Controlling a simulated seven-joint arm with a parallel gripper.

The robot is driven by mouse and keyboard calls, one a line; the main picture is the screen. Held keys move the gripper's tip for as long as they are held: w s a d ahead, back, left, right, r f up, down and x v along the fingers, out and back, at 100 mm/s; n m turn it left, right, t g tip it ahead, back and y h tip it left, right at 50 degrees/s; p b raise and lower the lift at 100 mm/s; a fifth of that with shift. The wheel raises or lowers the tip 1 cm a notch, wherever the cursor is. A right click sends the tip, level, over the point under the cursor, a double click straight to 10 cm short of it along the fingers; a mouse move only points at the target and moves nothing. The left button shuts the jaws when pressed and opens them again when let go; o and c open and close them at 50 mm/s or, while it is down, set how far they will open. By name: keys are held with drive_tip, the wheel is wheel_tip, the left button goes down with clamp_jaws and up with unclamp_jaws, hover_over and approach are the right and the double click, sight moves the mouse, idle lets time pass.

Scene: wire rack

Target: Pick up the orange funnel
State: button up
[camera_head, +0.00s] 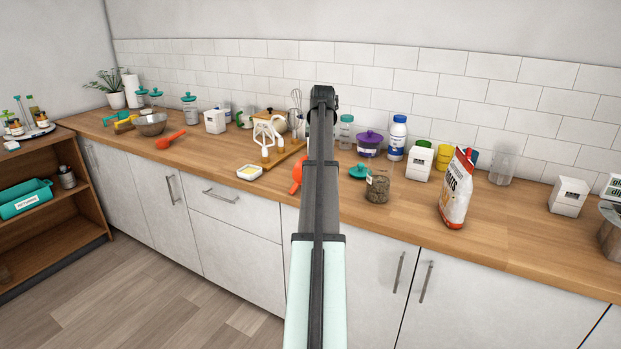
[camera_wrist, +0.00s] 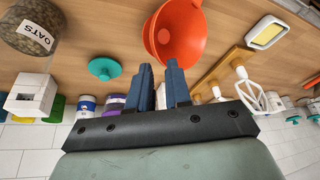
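The orange funnel (camera_wrist: 185,42) lies on the wooden counter, its wide bowl showing at the top middle of the wrist view. A smaller rounded orange part shows at its left side. In the head view only a sliver of the funnel (camera_head: 297,174) shows at the left edge of my arm, which hides the rest. My gripper (camera_wrist: 159,65) has two dark blue fingers with a gap between them and nothing held. The fingertips point toward the funnel's near edge in the wrist view; I cannot tell whether they touch it. My gripper is hidden in the head view.
A teal lid (camera_wrist: 104,68) and an oats jar (camera_wrist: 36,28) lie left of the funnel in the wrist view. A wooden stand with white whisk-like tools (camera_head: 268,140) and a butter dish (camera_head: 249,172) are close by. A paper bag (camera_head: 457,190) stands farther right.

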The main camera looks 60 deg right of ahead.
drive_tip(key=x, duration=0.7)
drive_tip(key=shift+d+f, duration=0.3)
drive_tip(key=shift+d, duration=0.25)
drive_tip(key=shift+d+x, duration=0.2)
drive_tip(key=shift+x, duration=2.45)
drive_tip(key=shift+w+r, duration=0.1)
clamp_jaws()
